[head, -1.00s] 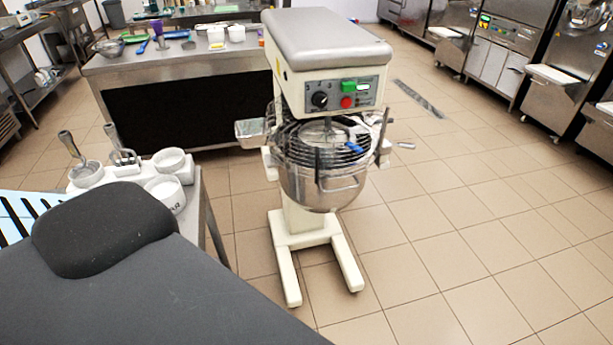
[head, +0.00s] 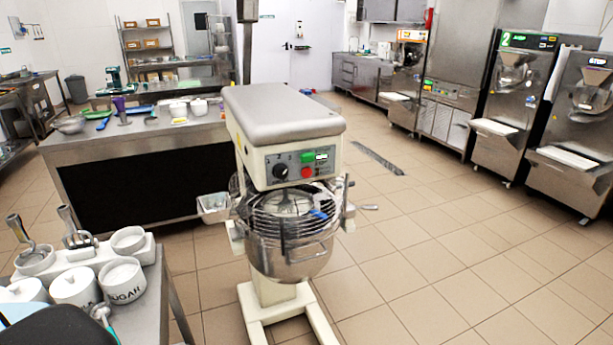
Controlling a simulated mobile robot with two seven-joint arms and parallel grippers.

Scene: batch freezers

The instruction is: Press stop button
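A cream floor-standing mixer (head: 284,110) with a grey top stands in the middle of the head view. Its front panel has a black knob (head: 281,171), a green button or display (head: 308,158) and a round red button (head: 307,172). The red button looks like the stop button; no label is readable. Below the panel are a wire guard (head: 290,215) and a steel bowl (head: 290,262). Neither of my grippers is in view. At the right, several batch freezers stand along the wall, one with a green "2" sign (head: 517,90) and another beside it (head: 575,120); their small controls are unclear.
A steel worktable (head: 60,150) with utensils stands behind the mixer at the left. A table with a white rack and a sugar jar (head: 122,281) is at the lower left. The tiled floor (head: 430,260) right of the mixer is clear.

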